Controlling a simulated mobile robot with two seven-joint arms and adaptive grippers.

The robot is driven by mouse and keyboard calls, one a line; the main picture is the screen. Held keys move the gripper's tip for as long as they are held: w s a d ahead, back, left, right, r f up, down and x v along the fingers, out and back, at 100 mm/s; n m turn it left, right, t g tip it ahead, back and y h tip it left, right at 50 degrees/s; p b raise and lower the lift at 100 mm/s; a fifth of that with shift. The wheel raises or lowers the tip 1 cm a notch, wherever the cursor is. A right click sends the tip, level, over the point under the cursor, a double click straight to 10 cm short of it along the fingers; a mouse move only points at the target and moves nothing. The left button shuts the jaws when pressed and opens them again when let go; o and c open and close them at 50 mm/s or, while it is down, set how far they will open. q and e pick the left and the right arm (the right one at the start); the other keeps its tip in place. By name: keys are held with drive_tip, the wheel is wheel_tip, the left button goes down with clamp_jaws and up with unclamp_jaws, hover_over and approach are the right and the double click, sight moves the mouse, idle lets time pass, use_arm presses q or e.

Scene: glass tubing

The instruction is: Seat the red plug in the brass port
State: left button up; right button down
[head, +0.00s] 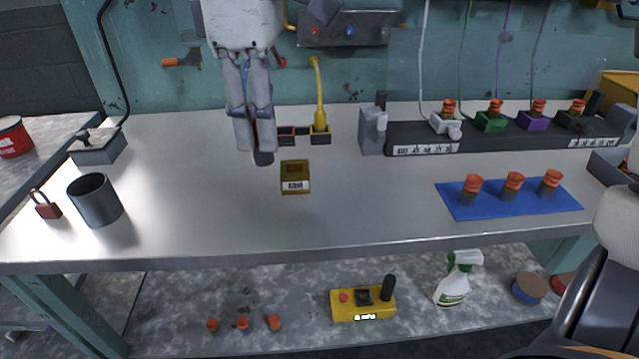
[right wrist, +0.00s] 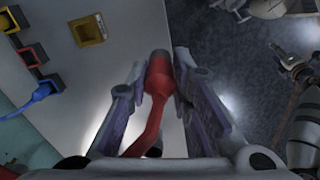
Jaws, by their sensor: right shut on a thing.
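My right gripper (head: 255,148) comes down from the top of the head view. The brass port (head: 295,185) is a small block with a square opening and a label, standing on the bench just right of the plug. It also shows in the right wrist view (right wrist: 88,29), apart from the plug.
Behind stand a red port (head: 286,136) and a yellow plug (head: 320,122) in its port. A grey cup (head: 95,200) and padlock (head: 47,208) stand left. A blue mat (head: 490,206) with orange-topped pieces lies right, before a dark rack (head: 415,134). The bench front is clear.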

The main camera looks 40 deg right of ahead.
drive_tip(key=shift+s+d, duration=0.1)
drive_tip(key=shift+s, duration=0.05)
drive_tip(key=w+d+f, duration=0.9)
drive_tip(key=shift+w, duration=0.2)
drive_tip(key=f, duration=0.4)
drive_tip(key=shift+w+d, duration=0.25)
drive_tip(key=shift+d, duration=0.1)
